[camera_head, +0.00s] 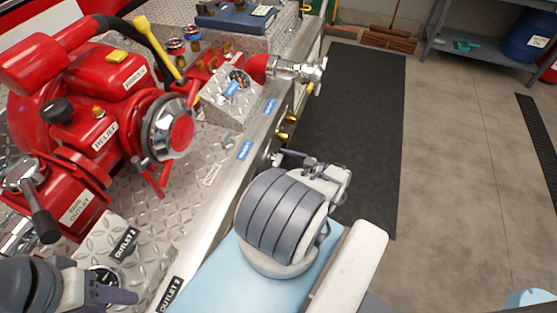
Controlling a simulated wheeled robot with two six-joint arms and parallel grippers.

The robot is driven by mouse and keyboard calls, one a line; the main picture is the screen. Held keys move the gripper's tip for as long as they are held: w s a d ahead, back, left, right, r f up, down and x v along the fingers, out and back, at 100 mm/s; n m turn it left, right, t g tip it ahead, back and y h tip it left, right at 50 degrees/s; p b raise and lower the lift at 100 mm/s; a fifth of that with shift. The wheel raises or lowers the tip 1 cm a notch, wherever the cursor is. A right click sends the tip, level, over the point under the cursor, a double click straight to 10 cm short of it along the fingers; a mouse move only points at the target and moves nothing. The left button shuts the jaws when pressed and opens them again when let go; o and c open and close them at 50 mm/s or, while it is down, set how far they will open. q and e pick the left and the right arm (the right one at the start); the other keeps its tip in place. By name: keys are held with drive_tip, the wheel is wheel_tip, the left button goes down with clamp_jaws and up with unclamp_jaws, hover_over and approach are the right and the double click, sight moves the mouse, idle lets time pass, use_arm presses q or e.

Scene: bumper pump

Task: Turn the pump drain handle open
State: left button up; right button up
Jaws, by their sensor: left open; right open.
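The red pump (92,85) sits on a diamond-plate deck at left. No label reading drain is legible, so I cannot tell which part is the drain handle. Small brass fittings (286,124) stick out of the bumper's front face. A black-gripped lever (42,218) hangs at the pump's lower left.
A yellow-handled lever (158,46) rises behind the pump. A silver outlet with a red base (292,69) juts over the bumper edge. A blue case (235,17) lies at the back. A dark mat (358,110) covers clear floor at right, with a shelf (480,52) beyond.

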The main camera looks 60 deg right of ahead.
drive_tip(key=shift+w+a, duration=0.15)
drive_tip(key=shift+w, duration=0.05)
drive_tip(key=shift+c, duration=0.9)
drive_tip(key=c, duration=1)
drive_tip(key=shift+c, duration=0.2)
drive_tip(key=shift+n, duration=0.3)
drive_tip(key=n+b, duration=0.1)
drive_tip(key=n, duration=0.7)
drive_tip(key=n+b, duration=0.1)
drive_tip(key=n, duration=0.6)
drive_tip(key=shift+s+a+f+n+b, duration=0.2)
drive_tip(key=shift+n+b, duration=0.1)
drive_tip(key=shift+n, duration=0.1)
